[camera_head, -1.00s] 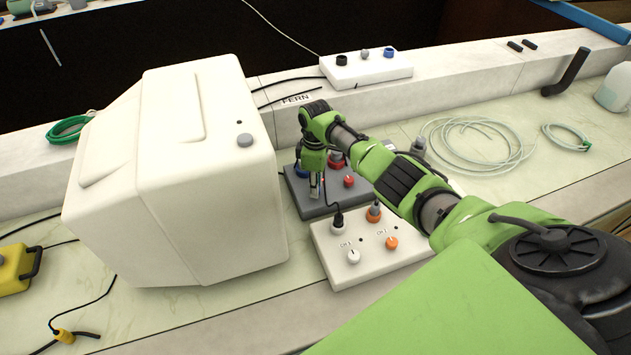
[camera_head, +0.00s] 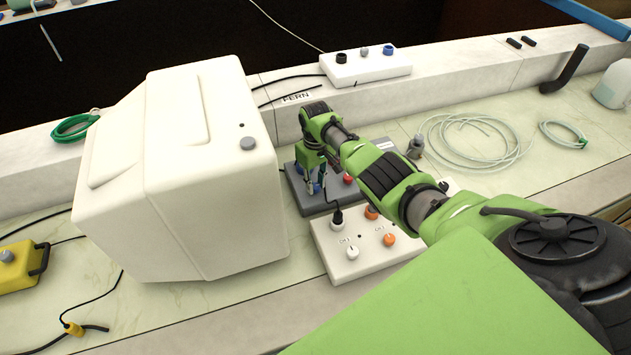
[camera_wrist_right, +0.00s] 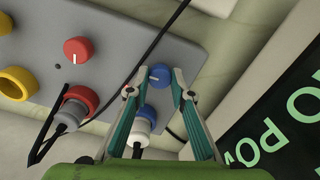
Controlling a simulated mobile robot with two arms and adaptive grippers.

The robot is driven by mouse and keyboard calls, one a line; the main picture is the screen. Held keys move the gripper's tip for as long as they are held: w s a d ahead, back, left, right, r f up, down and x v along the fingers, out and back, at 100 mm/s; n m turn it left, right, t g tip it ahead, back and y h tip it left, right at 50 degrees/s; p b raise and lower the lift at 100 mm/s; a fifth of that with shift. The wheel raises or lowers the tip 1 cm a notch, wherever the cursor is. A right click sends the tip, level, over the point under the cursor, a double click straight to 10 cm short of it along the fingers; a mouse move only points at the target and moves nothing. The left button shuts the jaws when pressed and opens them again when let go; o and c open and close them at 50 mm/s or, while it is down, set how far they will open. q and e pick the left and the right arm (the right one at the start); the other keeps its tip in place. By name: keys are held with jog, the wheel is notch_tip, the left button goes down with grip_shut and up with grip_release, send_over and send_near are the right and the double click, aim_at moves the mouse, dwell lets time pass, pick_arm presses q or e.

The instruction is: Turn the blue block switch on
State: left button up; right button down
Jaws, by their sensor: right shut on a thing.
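The grey block (camera_head: 309,206) lies on the bench right of the white casing. It has a blue rotary knob (camera_wrist_right: 159,76) with a light pointer mark and a blue socket (camera_wrist_right: 147,113) with a white plug in it. My right gripper (camera_head: 316,187) reaches down over the block's left side. In the wrist view my right gripper (camera_wrist_right: 157,84) has a finger on either side of the blue knob and is shut on it. In the head view the gripper largely hides the knob. My left gripper is not in view.
The grey block also carries a red knob (camera_wrist_right: 77,50), a red socket (camera_wrist_right: 80,98) with a grey plug and a yellow socket (camera_wrist_right: 16,83). A black cable crosses nearby. The white block (camera_head: 338,268) with orange knobs sits in front. The big white casing (camera_head: 195,190) stands close left.

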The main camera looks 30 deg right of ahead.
aim_at(315, 186)
jog(key=shift+m, duration=0.3)
jog(key=c, duration=1.8)
grip_release()
notch_tip(315, 186, up, 12)
jog(key=shift+r, duration=0.1)
